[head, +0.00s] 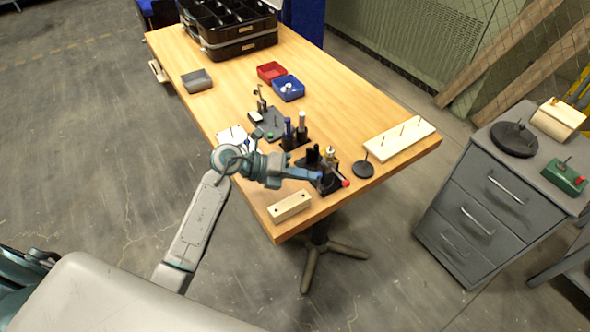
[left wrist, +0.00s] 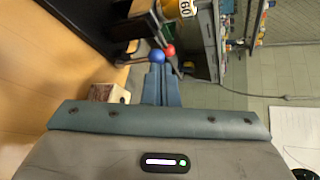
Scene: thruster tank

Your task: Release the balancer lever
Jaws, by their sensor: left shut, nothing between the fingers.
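The dark balancer device (head: 331,184) stands near the front right edge of the wooden table, with a red knob (head: 345,183) sticking out on its right. My left gripper (head: 319,177) is shut and empty, reaching from the left to the front of this device. In the left wrist view the shut fingers (left wrist: 159,70) point at a blue ball knob (left wrist: 157,56), with a red ball knob (left wrist: 170,50) just beyond. I cannot tell whether the fingertips touch the blue knob. The lever's shaft is mostly hidden. My right gripper is not in view.
A wooden block with holes (head: 290,206) lies close in front. A black round stand (head: 362,169) and a pale board with pegs (head: 399,138) are to the right. Dark bottles (head: 301,128) stand behind. A grey drawer cabinet (head: 480,205) stands right of the table (head: 225,98).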

